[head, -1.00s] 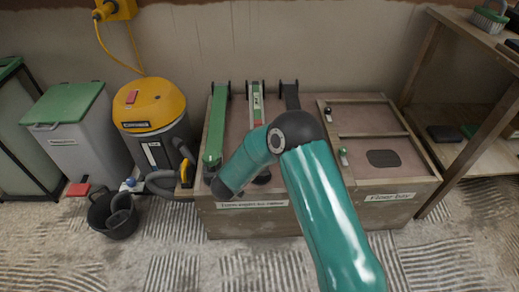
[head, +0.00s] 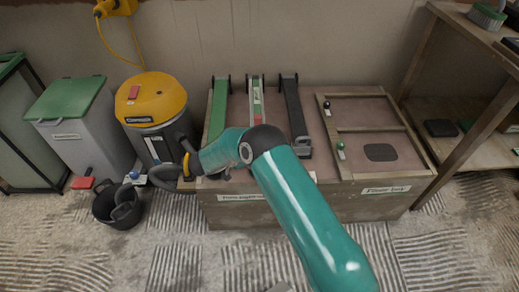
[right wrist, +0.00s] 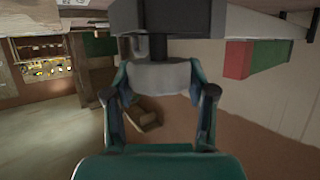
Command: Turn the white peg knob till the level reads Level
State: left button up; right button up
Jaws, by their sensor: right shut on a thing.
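In the right wrist view, a pale white knob (right wrist: 160,75) on a dark stem sits between the fingers of my right gripper (right wrist: 160,98). The gripper is shut on it. A dark bar (right wrist: 165,16) is just beyond the knob. In the head view, my right arm comes in from the bottom and bends left over the front left of the wooden bench (head: 260,211); its gripper and the knob cannot be made out there. A narrow bar with a green strip, pale label and red patch (head: 257,97) lies on the bench; its reading is too small to tell. My left gripper is not in view.
A green bar (head: 219,105) and a black bar (head: 294,110) flank the middle one. A framed bay (head: 370,120) is on the right of the bench. A yellow vacuum (head: 150,98), grey bin (head: 80,135) and black bucket (head: 118,204) stand left; shelves (head: 465,110) are right.

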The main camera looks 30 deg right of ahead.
jog(key=o, duration=1.2)
jog(key=shift+c, duration=0.2)
jog(key=v, duration=1.2)
jog(key=shift+a+f, duration=0.1)
jog(key=shift+f, duration=0.05)
